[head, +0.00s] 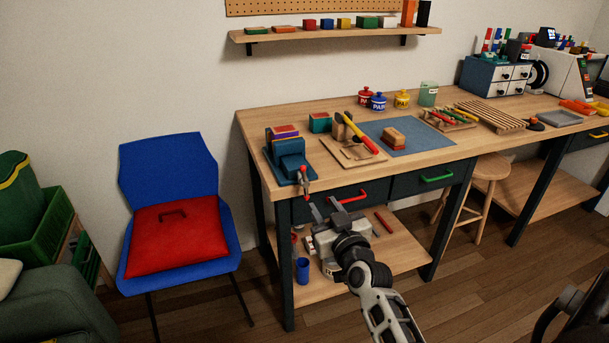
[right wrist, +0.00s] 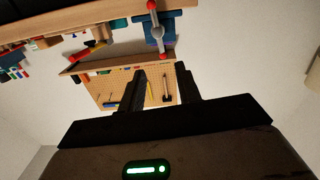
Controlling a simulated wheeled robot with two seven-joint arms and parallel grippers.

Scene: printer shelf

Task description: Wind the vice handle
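The blue vice (head: 287,160) is fixed at the left front corner of the workbench. Its handle (head: 304,180), a short bar with red ends, hangs at the front over the bench edge. In the right wrist view, the handle (right wrist: 157,31) shows grey with red end knobs across the blue vice (right wrist: 180,25). My right gripper (head: 324,207) is open and empty, a little below and in front of the handle. In the right wrist view its two dark fingers (right wrist: 160,73) stand apart, with the handle beyond their tips and no contact visible. My left gripper is not in view.
The wooden workbench (head: 255,122) has a red-handled drawer (head: 350,195) just right of the vice. A blue mat (head: 440,141) and small tools lie on top. A lower shelf (head: 400,255) holds a blue cup (head: 302,270). A blue chair (head: 168,170) with a red cushion stands left.

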